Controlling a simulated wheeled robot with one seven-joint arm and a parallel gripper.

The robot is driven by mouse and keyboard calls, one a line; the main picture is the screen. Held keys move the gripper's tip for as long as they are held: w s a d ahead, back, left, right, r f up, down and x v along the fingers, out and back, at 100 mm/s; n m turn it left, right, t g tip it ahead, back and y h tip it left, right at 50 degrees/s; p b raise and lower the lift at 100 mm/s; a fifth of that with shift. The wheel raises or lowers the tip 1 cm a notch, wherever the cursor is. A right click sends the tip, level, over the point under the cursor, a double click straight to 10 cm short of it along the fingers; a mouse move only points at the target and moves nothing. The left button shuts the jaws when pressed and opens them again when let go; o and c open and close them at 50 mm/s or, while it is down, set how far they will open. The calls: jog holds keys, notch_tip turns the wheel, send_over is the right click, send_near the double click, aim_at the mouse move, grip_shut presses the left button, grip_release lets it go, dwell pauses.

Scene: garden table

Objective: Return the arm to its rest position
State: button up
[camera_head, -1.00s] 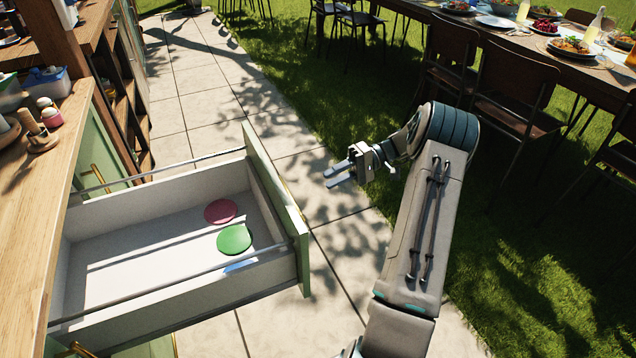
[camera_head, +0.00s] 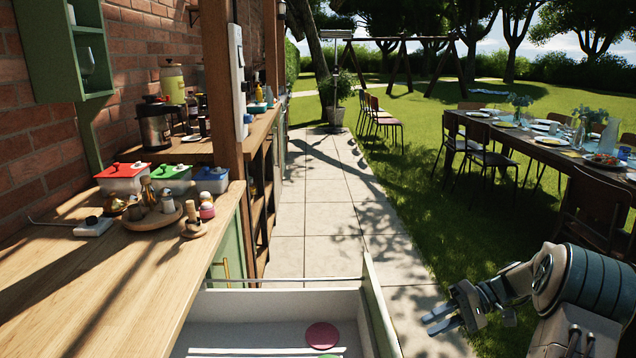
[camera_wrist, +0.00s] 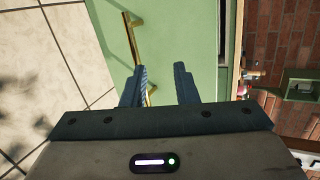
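My gripper (camera_head: 443,317) is at the lower right of the head view, to the right of the open drawer (camera_head: 270,305) and apart from it. Its two fingers stand apart with nothing between them. In the wrist view the gripper (camera_wrist: 160,82) is also open and empty, with the drawer's green front and its brass handle (camera_wrist: 135,40) beyond the fingertips. My arm is bent at the right of the head view. In the drawer lie a pink disc (camera_head: 322,335) and a green disc, of which only an edge shows.
The wooden counter (camera_head: 110,290) on the left holds lidded boxes (camera_head: 121,178), a spice tray (camera_head: 150,218) and jars. A paved path (camera_head: 315,200) runs ahead. A set dining table (camera_head: 545,145) with chairs stands on grass at the right.

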jog(key=s+a+r+t+h+p, duration=0.1)
jog(key=s+a+r+h+p, duration=0.3)
jog(key=s+r, duration=0.3)
jog(key=s+a+r+t+h+p, duration=0.2)
jog(key=s+a+r+h+p, duration=0.2)
jog(key=s+r+p, duration=0.3)
jog(key=s+a+r+t+h+p, duration=0.1)
jog(key=s+a+r+h+p, duration=0.4)
jog(key=s+r, duration=0.3)
jog(key=v, duration=0.3)
jog(key=shift+a+r, duration=0.25)
jog(key=shift+r, duration=0.15)
